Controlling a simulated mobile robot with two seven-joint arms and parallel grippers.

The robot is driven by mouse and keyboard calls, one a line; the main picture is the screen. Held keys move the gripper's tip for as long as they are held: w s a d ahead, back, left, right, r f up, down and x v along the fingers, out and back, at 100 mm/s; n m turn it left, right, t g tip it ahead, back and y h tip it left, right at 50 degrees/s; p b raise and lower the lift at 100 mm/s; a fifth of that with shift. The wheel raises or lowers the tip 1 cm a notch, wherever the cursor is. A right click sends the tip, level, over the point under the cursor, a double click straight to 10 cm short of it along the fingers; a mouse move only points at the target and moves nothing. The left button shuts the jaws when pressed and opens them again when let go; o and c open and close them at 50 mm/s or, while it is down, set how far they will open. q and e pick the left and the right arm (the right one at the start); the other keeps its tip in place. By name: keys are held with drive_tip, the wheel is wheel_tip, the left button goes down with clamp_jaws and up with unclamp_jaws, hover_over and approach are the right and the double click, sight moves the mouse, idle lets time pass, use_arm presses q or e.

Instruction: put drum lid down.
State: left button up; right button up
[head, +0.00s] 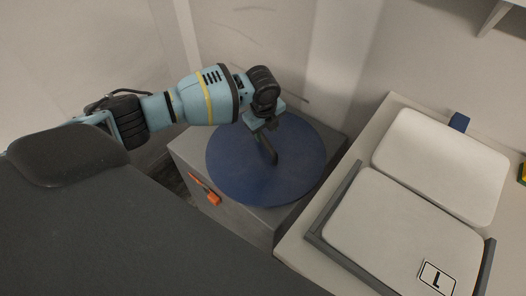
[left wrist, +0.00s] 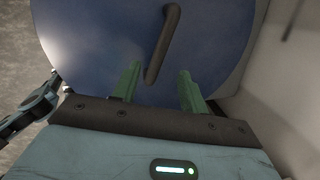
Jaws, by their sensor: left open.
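The drum lid (head: 227,178) is a round blue disc with a dark bar handle (head: 268,148). It lies on top of a grey box-shaped stand (head: 262,226) in the head view. My left gripper (head: 262,134) is over the lid, close to the handle. In the left wrist view the lid (left wrist: 90,35) fills the upper middle, and its handle (left wrist: 163,45) runs up from between the two green fingers of my left gripper (left wrist: 160,85). The fingers are apart, with visible space on both sides of the handle. My right gripper is not in view.
An orange latch (head: 205,189) is on the stand's front side. To the right, a pale bench (head: 296,250) carries a grey-framed tray (head: 334,205) with a white panel marked L (head: 400,235) and another white panel (head: 440,165). A wall stands close behind.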

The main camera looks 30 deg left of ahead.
sight(265, 140)
use_arm(q)
drive_tip(key=shift+s, duration=0.1)
drive_tip(key=shift+a+f, duration=0.1)
drive_tip(key=shift+w+a+f+b, duration=0.1)
drive_tip(key=shift+w+f+b, duration=0.15)
drive_tip(key=shift+f, duration=1.05)
drive_tip(key=shift+w+a+f+b, duration=0.2)
drive_tip(key=shift+w+f, duration=0.1)
drive_tip(key=shift+f, duration=0.95)
drive_tip(key=shift+w+a+f+b, duration=0.1)
drive_tip(key=shift+w+f+b, duration=0.15)
drive_tip(key=shift+f, duration=1.05)
clamp_jaws()
